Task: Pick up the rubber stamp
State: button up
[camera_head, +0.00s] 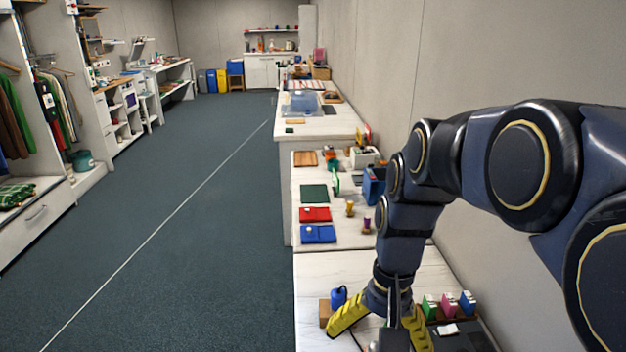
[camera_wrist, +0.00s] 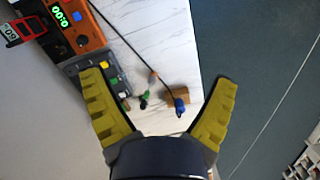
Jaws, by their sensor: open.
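My gripper (camera_head: 376,338) is open above the near white counter, its yellow ribbed fingers spread wide. In the wrist view my gripper (camera_wrist: 160,78) has nothing held between its fingers. A small blue knobbed item (camera_head: 338,298) stands by a tan block (camera_head: 325,312), left of my gripper in the head view. The wrist view shows the blue item (camera_wrist: 179,106) and tan block (camera_wrist: 181,95) between the fingers, closer to the right one. Small green (camera_wrist: 144,101) and orange (camera_wrist: 153,77) items lie left of them. Which one is the rubber stamp is unclear; the blue item looks most like it.
Green, pink and blue boxes (camera_head: 448,304) stand right of my gripper. The wrist view shows an orange device (camera_wrist: 80,25) with a lit display and a grey tray (camera_wrist: 72,66) near the left finger. A thin dark cable (camera_wrist: 125,40) crosses the counter (camera_wrist: 150,30).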

jog(key=w+d+f+m, duration=0.3)
jog(key=w+f, duration=0.1)
jog(key=w, duration=0.6)
jog(key=w+d+f+m, duration=0.3)
jog(key=w+f+m, duration=0.15)
jog(key=w, duration=0.45)
jog(key=w+d+f+m, duration=0.2)
jog(key=w+d+f, duration=0.1)
jog(key=f, duration=0.2)
jog(key=w+d+f+m+t, duration=0.1)
jog(key=w+d+f, duration=0.2)
jog(key=f, duration=0.1)
jog(key=w+d+f+m, duration=0.2)
jog(key=f, duration=0.3)
jog(key=shift+w+d+f+m+y, duration=0.3)
jog(key=shift+w+d+f+m, duration=0.05)
jog(key=shift+w+d, duration=0.05)
jog(key=shift+d+f, duration=0.15)
jog(key=shift+f, duration=0.1)
jog(key=f, duration=0.7)
jog(key=shift+w+a+f, duration=0.2)
jog(key=shift+a+f, duration=0.1)
jog(key=shift+f, duration=0.1)
jog(key=c, duration=1.3)
